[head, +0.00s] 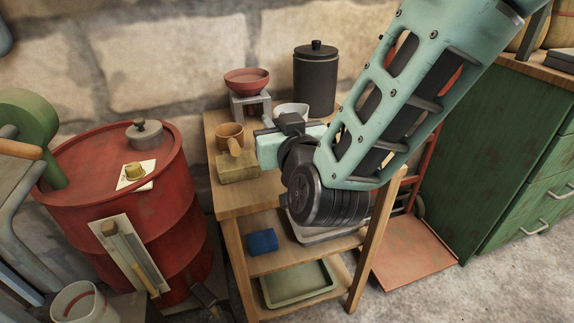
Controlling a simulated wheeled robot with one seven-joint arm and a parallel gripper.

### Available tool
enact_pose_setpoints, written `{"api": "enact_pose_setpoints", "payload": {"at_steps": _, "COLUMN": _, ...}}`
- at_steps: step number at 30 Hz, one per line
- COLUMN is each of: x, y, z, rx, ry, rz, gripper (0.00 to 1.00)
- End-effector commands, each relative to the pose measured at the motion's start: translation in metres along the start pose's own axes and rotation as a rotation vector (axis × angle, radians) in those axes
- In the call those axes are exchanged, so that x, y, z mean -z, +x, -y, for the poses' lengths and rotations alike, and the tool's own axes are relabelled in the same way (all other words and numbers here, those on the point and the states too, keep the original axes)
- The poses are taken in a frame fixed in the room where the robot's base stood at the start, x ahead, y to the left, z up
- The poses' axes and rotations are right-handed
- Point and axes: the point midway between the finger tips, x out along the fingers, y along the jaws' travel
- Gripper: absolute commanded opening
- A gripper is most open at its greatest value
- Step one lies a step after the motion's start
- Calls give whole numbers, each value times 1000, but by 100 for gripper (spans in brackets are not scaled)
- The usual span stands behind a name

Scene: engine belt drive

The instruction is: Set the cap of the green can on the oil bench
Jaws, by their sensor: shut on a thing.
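The wooden bench (240,205) stands in the middle with an open top and lower shelves. My gripper (291,124) is over its top, partly hidden by my wrist and forearm. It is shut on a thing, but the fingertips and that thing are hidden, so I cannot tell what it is. I cannot make out a green can for certain. A rounded green object (32,112) at the far left is cut by the frame edge. A small brass-coloured piece (134,170) lies on a white sheet on the red drum, apart from my gripper.
The bench top holds a tan cup (230,131), a yellowish block (238,168), a red bowl (247,80) on a grey stand, a white bowl (291,110) and a tall dark canister (316,82). The red drum (180,200) stands left; a green cabinet (470,150) stands right.

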Motion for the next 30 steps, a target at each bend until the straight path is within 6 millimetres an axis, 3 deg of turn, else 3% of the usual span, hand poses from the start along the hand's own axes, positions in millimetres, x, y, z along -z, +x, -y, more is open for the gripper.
{"api": "enact_pose_setpoints", "payload": {"at_steps": 1, "x": -18, "y": 1, "z": 0, "rx": -1, "ry": -2, "rz": 5, "gripper": 0}}
{"api": "enact_pose_setpoints", "payload": {"at_steps": 3, "x": -30, "y": 2, "z": 0, "rx": 0, "ry": -1, "rz": 3, "gripper": 0}}
{"api": "enact_pose_setpoints", "payload": {"at_steps": 13, "x": -56, "y": 3, "z": 0, "rx": 0, "ry": 0, "rz": 0, "gripper": 0}}
{"api": "enact_pose_setpoints", "payload": {"at_steps": 19, "x": -85, "y": 5, "z": -1, "rx": 0, "ry": 1, "rz": 2, "gripper": 0}}
{"api": "enact_pose_setpoints", "payload": {"at_steps": 30, "x": -89, "y": 5, "z": -1, "rx": 0, "ry": 1, "rz": -1, "gripper": 0}}
